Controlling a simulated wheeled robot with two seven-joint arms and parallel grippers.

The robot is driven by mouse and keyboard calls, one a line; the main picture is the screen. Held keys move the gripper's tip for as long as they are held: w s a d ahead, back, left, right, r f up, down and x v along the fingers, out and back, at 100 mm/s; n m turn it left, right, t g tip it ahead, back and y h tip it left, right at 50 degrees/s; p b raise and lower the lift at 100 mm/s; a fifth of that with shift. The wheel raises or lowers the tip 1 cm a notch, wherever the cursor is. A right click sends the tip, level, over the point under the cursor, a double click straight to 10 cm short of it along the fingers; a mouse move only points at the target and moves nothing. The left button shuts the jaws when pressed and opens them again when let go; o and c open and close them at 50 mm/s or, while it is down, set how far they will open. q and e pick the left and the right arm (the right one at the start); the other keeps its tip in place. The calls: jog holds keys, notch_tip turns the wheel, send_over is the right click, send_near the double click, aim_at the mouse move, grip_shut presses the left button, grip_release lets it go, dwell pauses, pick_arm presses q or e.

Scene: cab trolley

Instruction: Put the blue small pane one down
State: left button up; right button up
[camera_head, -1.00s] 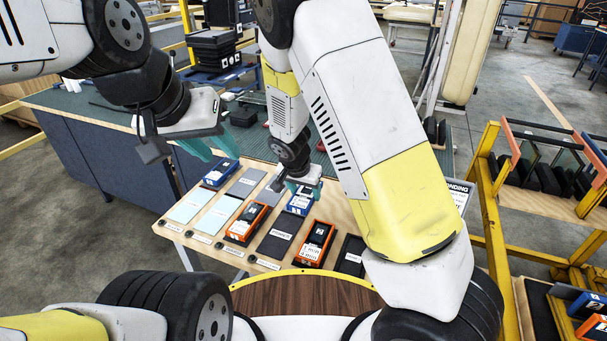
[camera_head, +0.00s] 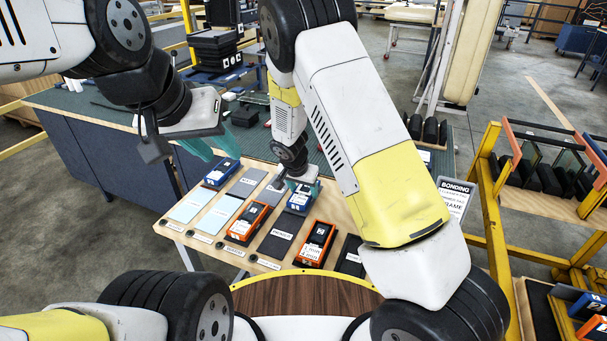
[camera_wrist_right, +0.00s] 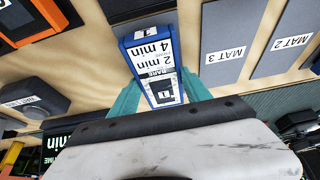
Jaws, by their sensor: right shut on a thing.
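A blue box with a white label marked 1 (camera_wrist_right: 158,68) is between the teal fingers of my right gripper (camera_wrist_right: 165,98) in the right wrist view. The fingers are shut on its sides. In the head view the same blue box (camera_head: 299,201) shows under my right gripper (camera_head: 301,187), low over the wooden table (camera_head: 172,229). I cannot tell whether it touches the surface. My left gripper (camera_head: 212,142) hangs empty above the far left of the table, its teal fingers apart.
A second blue box (camera_head: 221,172), two orange boxes (camera_head: 247,222) (camera_head: 315,243), light-blue panes (camera_head: 189,205) and dark mats (camera_head: 281,236) lie in rows on the table. A green-topped bench (camera_head: 75,104) stands behind. A yellow rack (camera_head: 487,200) stands at the right.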

jog(key=o, duration=1.6)
jog(key=shift+s+a+r, duration=0.1)
jog(key=shift+r, duration=0.4)
jog(key=v, duration=1.1)
jog(key=s+d+r+n+y, duration=0.1)
jog(key=s+d+r, duration=0.35)
jog(key=r, duration=0.25)
jog(key=s+d+r+y, duration=0.2)
jog(key=s+d+r, duration=0.2)
jog(key=d+r, duration=0.25)
jog(key=s+d+r+n, duration=0.1)
jog(key=s+r, duration=0.1)
jog(key=s, duration=0.3)
jog(key=s+d+r+n+t, duration=0.1)
jog(key=s+d+r, duration=0.1)
jog(key=s, duration=0.3)
jog(key=s+d+r+n+t, duration=0.1)
jog(key=s+d+r+n, duration=0.1)
jog(key=s+r, duration=0.2)
jog(key=shift+s+r+y, duration=0.15)
jog(key=shift+s+y, duration=0.25)
jog(key=shift+s, duration=0.5)
